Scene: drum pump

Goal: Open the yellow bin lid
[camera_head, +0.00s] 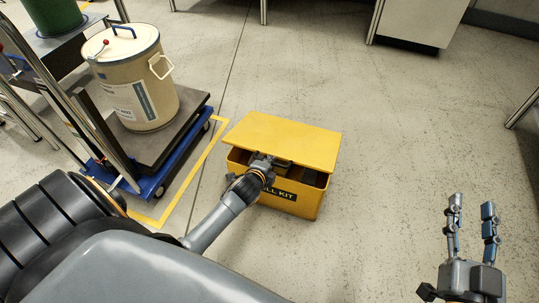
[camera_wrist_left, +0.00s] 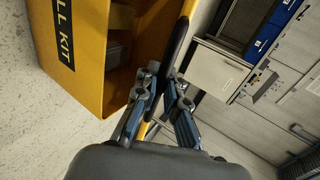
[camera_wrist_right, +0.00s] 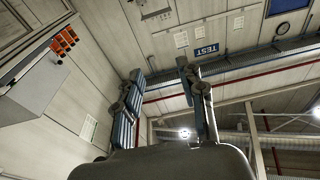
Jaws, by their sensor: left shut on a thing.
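The yellow bin (camera_head: 300,204) stands on the floor in the middle of the head view, with part of a black "LL KIT" label on its front. Its yellow lid (camera_head: 285,138) is raised at the front, leaving a dark gap with some contents inside. My left gripper (camera_head: 262,163) is at the lid's front edge, shut on it. In the left wrist view the fingers (camera_wrist_left: 165,88) close around the edge of the lid (camera_wrist_left: 184,22), beside the bin (camera_wrist_left: 95,45). My right gripper (camera_head: 472,222) is open and empty, away to the right, fingers pointing up.
A cream drum (camera_head: 138,90) stands on a blue-edged cart (camera_head: 160,175) to the left of the bin. Yellow tape (camera_head: 200,170) marks the floor between them. A white cabinet (camera_head: 420,22) is at the back right. The floor right of the bin is clear.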

